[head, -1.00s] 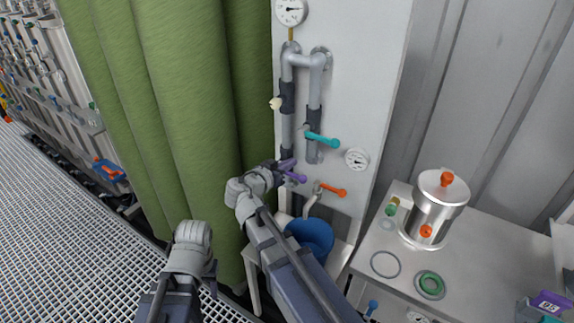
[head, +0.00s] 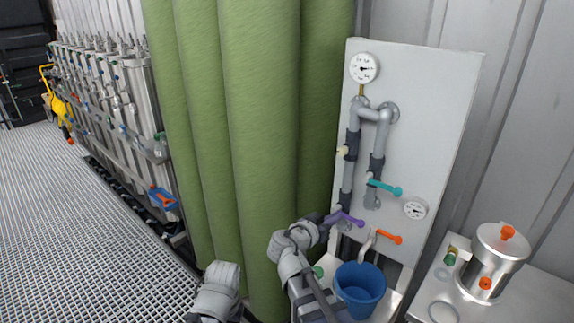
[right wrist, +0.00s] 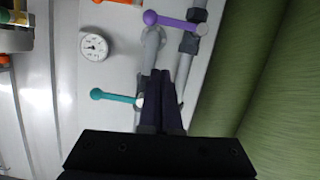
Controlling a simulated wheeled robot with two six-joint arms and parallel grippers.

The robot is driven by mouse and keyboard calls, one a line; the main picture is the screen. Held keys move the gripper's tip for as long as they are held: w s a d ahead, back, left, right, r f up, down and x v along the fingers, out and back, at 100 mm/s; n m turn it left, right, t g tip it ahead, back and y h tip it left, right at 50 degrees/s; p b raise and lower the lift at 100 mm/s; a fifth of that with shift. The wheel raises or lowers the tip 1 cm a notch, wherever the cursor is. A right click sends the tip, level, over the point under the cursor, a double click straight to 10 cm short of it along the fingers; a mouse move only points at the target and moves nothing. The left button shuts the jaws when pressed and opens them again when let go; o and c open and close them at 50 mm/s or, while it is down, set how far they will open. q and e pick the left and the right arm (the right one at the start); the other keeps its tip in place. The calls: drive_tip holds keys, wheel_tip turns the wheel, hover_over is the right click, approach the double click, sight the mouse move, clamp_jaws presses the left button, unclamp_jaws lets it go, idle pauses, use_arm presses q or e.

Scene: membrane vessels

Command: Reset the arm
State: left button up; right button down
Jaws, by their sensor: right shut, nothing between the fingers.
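My right arm rises from the bottom middle of the head view, and its shut, empty gripper (head: 326,222) is by the purple valve handle (head: 347,217) in front of the pipe panel. In the right wrist view the dark fingers of the gripper (right wrist: 172,75) are together, with the purple handle (right wrist: 172,21) above them and the teal handle (right wrist: 115,97) to their left. I cannot tell whether the fingers touch the pipes. Of my left arm only a grey link shows at the bottom of the head view; its gripper is out of view.
The white panel (head: 430,110) carries gauges, pipes, the teal handle (head: 385,187) and an orange handle (head: 388,237). A blue bucket (head: 372,283) stands below. A green curtain (head: 260,120) hangs left of it. A steel pot (head: 497,262) stands at right. Grating floor (head: 80,220) is open at left.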

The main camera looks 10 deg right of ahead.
drive_tip(key=s+a+f+n+g+y+p, duration=0.1)
drive_tip(key=s+a+f+n+g+y, duration=0.3)
drive_tip(key=s+a, duration=0.5)
drive_tip(key=s+a+f+n+g+y+p, duration=0.2)
drive_tip(key=s+a+f+n+g+y, duration=0.3)
drive_tip(key=a, duration=0.7)
drive_tip(key=s+f+n+y, duration=0.2)
drive_tip(key=s+f+n, duration=0.1)
drive_tip(key=s+n, duration=0.1)
drive_tip(key=shift+s+f+p, duration=0.3)
drive_tip(key=shift+s+f, duration=0.1)
drive_tip(key=shift+s, duration=0.25)
